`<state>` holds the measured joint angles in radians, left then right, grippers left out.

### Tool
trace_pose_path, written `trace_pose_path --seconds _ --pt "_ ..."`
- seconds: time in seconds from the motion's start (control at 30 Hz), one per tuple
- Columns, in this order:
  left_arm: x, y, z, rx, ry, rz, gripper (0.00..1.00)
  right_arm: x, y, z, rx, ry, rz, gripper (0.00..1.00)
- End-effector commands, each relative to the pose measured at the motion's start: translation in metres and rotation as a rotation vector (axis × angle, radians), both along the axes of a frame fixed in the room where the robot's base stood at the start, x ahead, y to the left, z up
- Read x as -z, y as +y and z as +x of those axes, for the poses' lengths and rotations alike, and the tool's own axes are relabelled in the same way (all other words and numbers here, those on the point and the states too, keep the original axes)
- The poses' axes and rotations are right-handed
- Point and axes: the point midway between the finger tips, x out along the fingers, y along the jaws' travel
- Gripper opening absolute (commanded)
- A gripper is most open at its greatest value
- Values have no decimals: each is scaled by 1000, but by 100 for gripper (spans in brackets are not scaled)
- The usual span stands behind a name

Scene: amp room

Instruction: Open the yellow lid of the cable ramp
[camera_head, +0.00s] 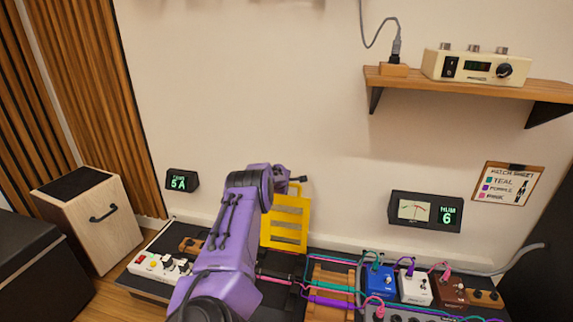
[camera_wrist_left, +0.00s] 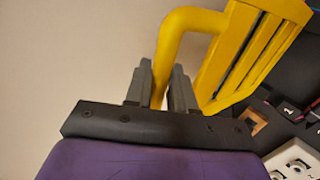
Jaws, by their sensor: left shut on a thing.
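The yellow lid (camera_head: 287,222), slatted, stands raised and steeply tilted against the wall side of the black floor board in the head view. In the left wrist view its slatted panel (camera_wrist_left: 245,55) and a thick bent yellow handle (camera_wrist_left: 185,22) show close up. My left gripper (camera_wrist_left: 163,88) is shut on the handle, one grey finger on each side. In the head view my purple left arm hides the grip and part of the lid. The ramp's body below the lid is partly hidden by the arm. My right gripper is in neither view.
Pink, teal and purple cables run right past a wooden block (camera_head: 330,290) to the blue pedal (camera_head: 379,281) and white pedal (camera_head: 415,287). A power strip (camera_head: 160,267) lies left of the arm. A meter box (camera_head: 425,212) and small display (camera_head: 182,181) are at the wall.

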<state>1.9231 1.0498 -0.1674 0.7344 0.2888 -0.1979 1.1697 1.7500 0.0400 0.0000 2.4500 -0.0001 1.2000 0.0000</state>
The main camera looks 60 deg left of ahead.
Motion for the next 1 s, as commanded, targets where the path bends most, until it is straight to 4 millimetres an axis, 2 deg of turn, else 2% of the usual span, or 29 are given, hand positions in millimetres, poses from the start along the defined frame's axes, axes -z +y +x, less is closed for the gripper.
trace_pose_path --seconds 0.03,0.07,0.37,0.53,0.73,1.0 --pt "2 0 -2 0 5 -1 33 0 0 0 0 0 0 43" --pt "2 0 -2 0 5 -1 42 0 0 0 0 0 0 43" --pt "-1 -1 0 2 2 -1 42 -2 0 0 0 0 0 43" --pt "-19 -10 -7 0 -3 -3 42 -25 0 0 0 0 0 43" --pt "-47 -34 -26 0 -4 -7 42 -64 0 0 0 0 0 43" --pt "-66 -58 -47 2 1 -3 42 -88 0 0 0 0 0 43"
